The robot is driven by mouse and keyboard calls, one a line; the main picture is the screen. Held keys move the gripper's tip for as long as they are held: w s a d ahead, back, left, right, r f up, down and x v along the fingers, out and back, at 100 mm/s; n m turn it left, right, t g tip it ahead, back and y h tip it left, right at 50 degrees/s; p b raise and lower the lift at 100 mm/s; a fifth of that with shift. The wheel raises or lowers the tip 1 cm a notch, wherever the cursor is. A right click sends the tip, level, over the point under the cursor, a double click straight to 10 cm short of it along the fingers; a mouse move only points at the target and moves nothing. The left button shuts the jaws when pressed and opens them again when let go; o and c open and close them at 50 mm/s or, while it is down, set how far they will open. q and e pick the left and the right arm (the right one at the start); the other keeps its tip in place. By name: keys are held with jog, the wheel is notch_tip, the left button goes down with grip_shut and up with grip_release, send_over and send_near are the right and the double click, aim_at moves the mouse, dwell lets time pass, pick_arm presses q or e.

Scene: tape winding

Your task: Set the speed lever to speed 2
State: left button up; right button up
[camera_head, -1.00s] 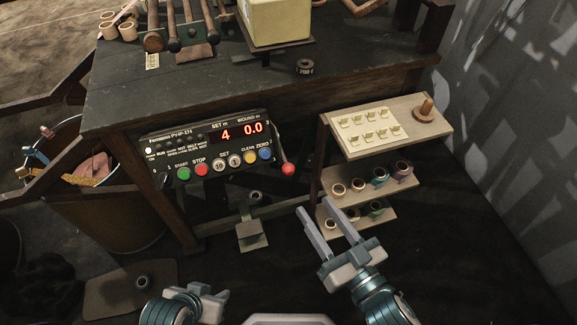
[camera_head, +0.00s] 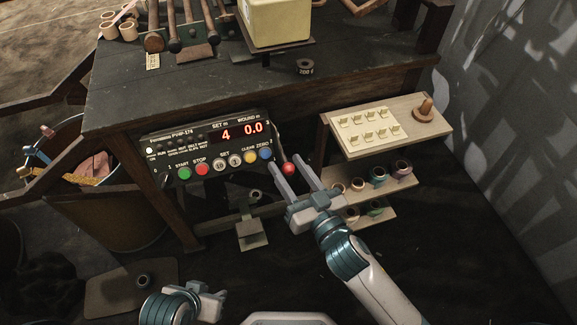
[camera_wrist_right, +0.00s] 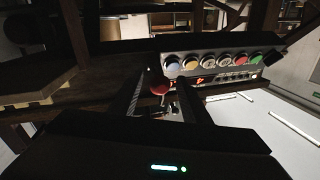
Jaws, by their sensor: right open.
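The speed lever has a red ball knob (camera_head: 289,168) at the right side of the control panel (camera_head: 210,145). The panel's display reads SET 4 and WOUND 0.0. My right gripper (camera_head: 289,163) is open, its two fingers pointing up toward the knob, one on each side in the picture. In the right wrist view the red knob (camera_wrist_right: 160,89) shows between the two open fingers; I cannot tell whether either touches it. The lever's speed marks are not readable. My left gripper (camera_head: 222,294) is low at the left, apart from the panel; its finger gap is unclear.
A side shelf (camera_head: 385,130) with pale clips and several tape rolls stands right of the lever. The panel's coloured buttons (camera_head: 202,169) lie left of the knob. The dark bench (camera_head: 200,85) is above, and a pedal (camera_head: 252,235) is below.

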jog(key=shift+w, duration=0.2)
grip_shut()
dwell(0.3)
